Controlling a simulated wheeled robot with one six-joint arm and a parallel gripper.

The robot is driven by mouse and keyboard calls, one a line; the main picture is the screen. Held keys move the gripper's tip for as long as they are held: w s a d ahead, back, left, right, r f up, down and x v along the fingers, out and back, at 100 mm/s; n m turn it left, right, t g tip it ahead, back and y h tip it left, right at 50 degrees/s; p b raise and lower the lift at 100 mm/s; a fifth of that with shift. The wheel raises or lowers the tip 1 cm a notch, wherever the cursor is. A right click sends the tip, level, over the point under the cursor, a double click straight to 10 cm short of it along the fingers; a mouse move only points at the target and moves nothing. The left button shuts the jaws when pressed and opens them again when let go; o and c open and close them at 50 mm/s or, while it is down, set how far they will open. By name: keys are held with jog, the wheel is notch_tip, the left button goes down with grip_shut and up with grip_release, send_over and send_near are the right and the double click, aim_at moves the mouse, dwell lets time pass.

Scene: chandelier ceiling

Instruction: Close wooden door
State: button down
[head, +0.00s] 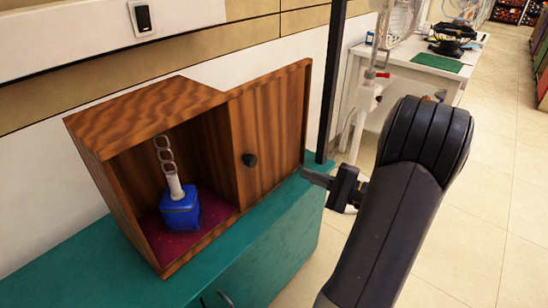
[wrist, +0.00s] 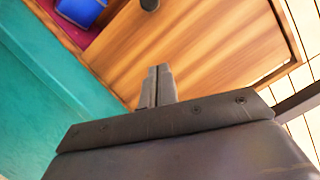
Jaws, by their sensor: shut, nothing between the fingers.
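The wooden door (head: 272,128) stands swung open at the right side of the wooden cabinet (head: 152,100), with a dark round knob (head: 249,160) near its left side. In the wrist view the door (wrist: 200,45) fills the upper middle, with its knob (wrist: 149,4) at the top edge. My gripper (head: 305,174) is shut and empty, near the lower right corner of the door in the head view. In the wrist view its fingertips (wrist: 158,70) overlap the lower part of the door. I cannot tell if they touch it.
A blue block-shaped object with a chain (head: 180,212) stands inside the cabinet on a dark red floor. The cabinet sits on a teal cupboard (head: 270,245). A dark upright post (head: 330,80) stands behind my gripper. A white table (head: 405,70) is further back; open floor lies right.

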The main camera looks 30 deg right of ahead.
jog(key=b, duration=0.2)
send_near(260, 156)
jog(key=x, duration=0.5)
jog(key=shift+w, duration=0.2)
jog(key=shift+s+a+r, duration=0.25)
jog(key=shift+a+r, duration=0.05)
jog(key=shift+a, duration=0.25)
jog(key=shift+s+a+r, duration=0.25)
jog(key=shift+a, duration=0.3)
jog(key=shift+s+a+r, duration=0.25)
jog(key=shift+a+r, duration=0.05)
jog(key=shift+a, duration=0.25)
